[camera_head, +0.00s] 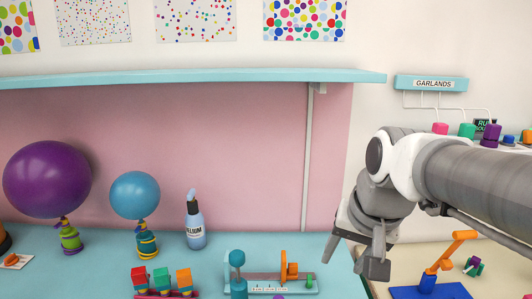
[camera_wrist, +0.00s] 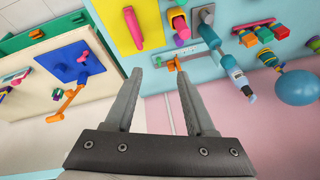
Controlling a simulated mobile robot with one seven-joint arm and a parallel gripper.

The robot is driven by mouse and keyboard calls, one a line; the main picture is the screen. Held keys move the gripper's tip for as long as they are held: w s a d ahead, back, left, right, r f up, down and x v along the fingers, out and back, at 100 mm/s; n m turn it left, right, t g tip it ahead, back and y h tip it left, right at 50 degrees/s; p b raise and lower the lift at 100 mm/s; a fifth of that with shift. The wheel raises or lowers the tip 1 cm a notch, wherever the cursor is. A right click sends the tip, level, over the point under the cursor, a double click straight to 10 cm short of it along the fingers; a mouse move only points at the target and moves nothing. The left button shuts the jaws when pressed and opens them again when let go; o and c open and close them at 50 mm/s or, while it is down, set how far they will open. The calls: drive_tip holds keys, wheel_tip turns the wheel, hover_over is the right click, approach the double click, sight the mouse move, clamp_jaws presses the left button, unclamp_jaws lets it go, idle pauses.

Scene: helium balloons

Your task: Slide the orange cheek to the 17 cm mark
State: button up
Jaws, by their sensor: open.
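The orange cheek (camera_head: 289,271) stands upright toward the right end of a pale blue sizing gauge (camera_head: 314,287) on the blue table. A teal-blue upright piece (camera_head: 237,272) stands at the gauge's left end. A white scale strip (camera_head: 268,289) runs along the front; its marks are too small to read. My gripper (camera_head: 363,253) is open and empty, above and right of the gauge, apart from the cheek. In the wrist view the orange cheek (camera_wrist: 172,65) shows beyond the tips of my gripper (camera_wrist: 159,73), nearer the right finger.
A helium bottle (camera_head: 195,227) and a blue balloon (camera_head: 135,195) stand left of the gauge. A rack of coloured blocks (camera_head: 162,281) is at the front left. A blue plate with an orange lever (camera_head: 430,287) lies on the cream table at right. A shelf (camera_head: 200,77) hangs above.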

drive_tip(key=s+d+f+n+t, duration=0.1)
drive_tip(key=s+f+n, duration=0.2)
drive_tip(key=s, duration=0.6)
drive_tip(key=shift+s+n+h, duration=0.35)
drive_tip(key=shift+n+h, duration=0.05)
